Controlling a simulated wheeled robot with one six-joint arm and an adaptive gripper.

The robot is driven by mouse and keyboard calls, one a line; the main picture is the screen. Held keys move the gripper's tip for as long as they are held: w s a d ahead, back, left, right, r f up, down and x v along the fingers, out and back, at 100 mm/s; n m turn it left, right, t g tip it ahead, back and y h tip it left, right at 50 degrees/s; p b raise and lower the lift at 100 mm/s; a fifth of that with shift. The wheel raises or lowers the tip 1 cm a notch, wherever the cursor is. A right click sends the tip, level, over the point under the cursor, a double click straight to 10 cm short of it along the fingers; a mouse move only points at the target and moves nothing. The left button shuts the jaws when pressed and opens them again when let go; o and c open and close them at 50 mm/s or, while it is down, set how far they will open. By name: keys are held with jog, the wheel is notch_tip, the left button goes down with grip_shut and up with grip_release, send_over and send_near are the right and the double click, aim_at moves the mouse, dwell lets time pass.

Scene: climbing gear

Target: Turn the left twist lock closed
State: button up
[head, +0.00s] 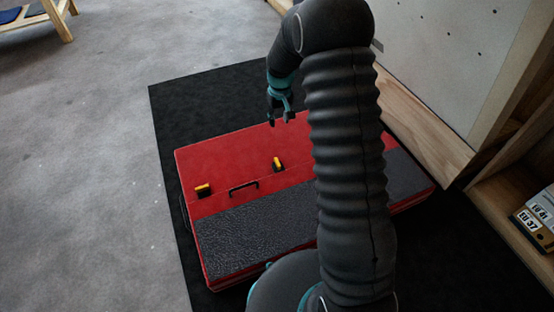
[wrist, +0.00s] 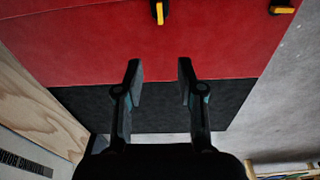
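A red crash pad (head: 225,155) lies on a black mat and carries two black twist locks with yellow handles. The left twist lock (head: 203,189) has its handle lying roughly along the pad's seam. The right twist lock (head: 278,164) has its handle pointing across the seam. My gripper (head: 281,118) is above the pad's far edge, nearer the right lock and apart from both. In the wrist view my gripper (wrist: 160,75) is open and empty. That view appears reversed: the left lock (wrist: 282,9) is at top right, and the right lock (wrist: 159,12) is at top centre.
A black carry handle (head: 243,186) lies between the locks. A dark grey textured strip (head: 262,220) covers the pad's near part. The black mat (head: 170,110) surrounds it. A wooden-framed wall (head: 425,125) and shelf stand at right. Grey floor at left is open.

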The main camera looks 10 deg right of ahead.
jog(key=g, duration=0.1)
send_over(277, 161)
notch_tip(277, 161, down, 12)
notch_tip(277, 161, down, 15)
jog(key=shift+s+r+b, duration=0.1)
jog(key=shift+r+b, duration=0.1)
jog(key=shift+b, duration=0.15)
grip_shut()
